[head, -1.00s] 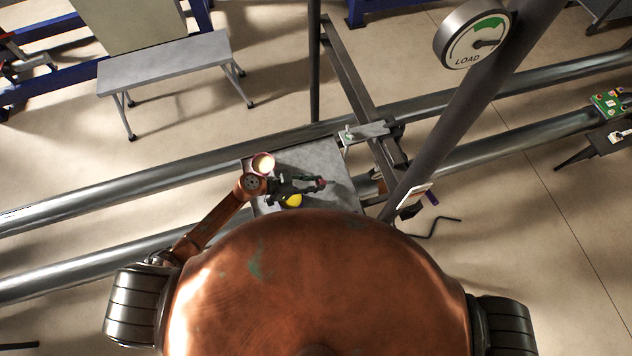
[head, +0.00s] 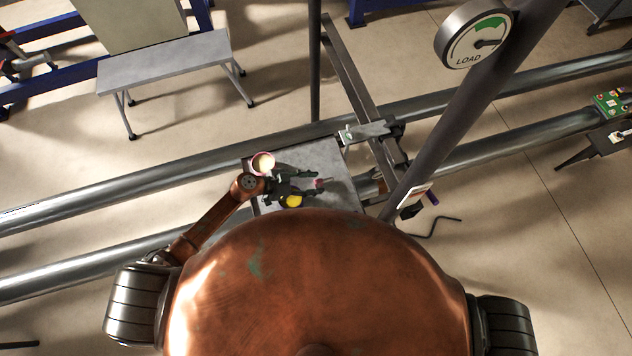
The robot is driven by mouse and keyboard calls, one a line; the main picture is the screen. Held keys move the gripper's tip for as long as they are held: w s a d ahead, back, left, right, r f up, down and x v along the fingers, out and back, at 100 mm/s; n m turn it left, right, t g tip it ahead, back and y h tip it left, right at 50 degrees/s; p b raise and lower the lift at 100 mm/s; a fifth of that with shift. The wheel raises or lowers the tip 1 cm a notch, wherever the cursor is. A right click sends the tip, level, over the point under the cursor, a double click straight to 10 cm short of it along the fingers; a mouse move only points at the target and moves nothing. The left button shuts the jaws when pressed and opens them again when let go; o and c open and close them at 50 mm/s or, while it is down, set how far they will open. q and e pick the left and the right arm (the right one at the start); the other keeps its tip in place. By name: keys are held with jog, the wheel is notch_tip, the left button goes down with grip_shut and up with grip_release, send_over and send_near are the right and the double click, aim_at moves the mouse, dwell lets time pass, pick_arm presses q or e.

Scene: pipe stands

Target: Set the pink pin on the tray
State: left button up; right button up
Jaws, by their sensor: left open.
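The grey tray (head: 335,155) lies across the pipes in front of my body. A small pink pin (head: 321,183) shows on the tray, just at the fingertips of my left gripper. It is too small to tell whether it stands or lies. My left gripper (head: 314,183) is low over the tray, open, with its dark fingers spread and pointing right. I cannot tell whether a finger still touches the pin. My right gripper is not in view.
A pink-rimmed cup (head: 262,163) stands at the tray's left side, and a yellow round object (head: 292,201) lies below my gripper. A clamp-like fitting (head: 366,132) and a dark post (head: 450,120) stand at right. The tray's right part is clear.

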pick_arm(q)
jog(key=shift+v, duration=3.3)
jog(key=v, duration=1.2)
jog(key=shift+f, duration=0.1)
